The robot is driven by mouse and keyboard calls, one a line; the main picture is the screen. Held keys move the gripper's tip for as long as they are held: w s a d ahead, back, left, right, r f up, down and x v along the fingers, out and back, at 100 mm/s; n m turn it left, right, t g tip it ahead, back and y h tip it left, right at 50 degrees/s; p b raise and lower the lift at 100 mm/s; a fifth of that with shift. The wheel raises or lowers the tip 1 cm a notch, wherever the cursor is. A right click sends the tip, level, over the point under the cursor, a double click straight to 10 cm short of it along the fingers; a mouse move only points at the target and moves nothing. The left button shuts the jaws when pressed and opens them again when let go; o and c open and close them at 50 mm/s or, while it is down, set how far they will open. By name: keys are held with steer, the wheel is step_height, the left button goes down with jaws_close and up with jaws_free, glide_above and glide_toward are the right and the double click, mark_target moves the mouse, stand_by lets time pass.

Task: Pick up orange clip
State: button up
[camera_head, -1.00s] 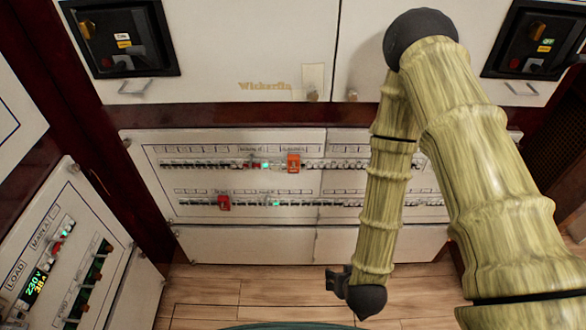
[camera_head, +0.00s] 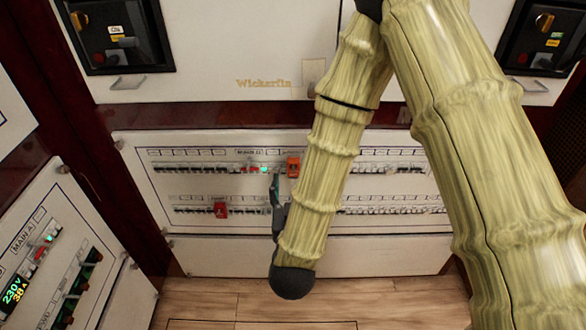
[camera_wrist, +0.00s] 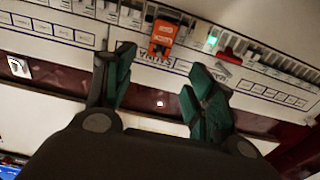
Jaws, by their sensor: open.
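The orange clip (camera_head: 293,167) sits on the upper breaker row of the white panel. In the wrist view the orange clip (camera_wrist: 163,36) is ahead of and between my fingers, near the top of the picture. My gripper (camera_head: 275,182) is just left of and slightly below the clip in the head view. In the wrist view my gripper (camera_wrist: 157,70) has two green-padded fingers spread apart with nothing between them. I cannot tell the exact gap between fingertips and clip.
A red clip (camera_head: 220,210) sits on the lower breaker row, left of my arm. A green light (camera_wrist: 212,41) and a red switch (camera_wrist: 230,56) are beside the orange clip in the wrist view. A side panel (camera_head: 52,265) with a 230 V display stands at left.

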mark_target(293, 165)
steer(key=shift+w+d+f, duration=0.1)
steer(key=shift+w+d, duration=0.05)
steer(key=shift+w, duration=4)
steer(key=c, duration=1.1)
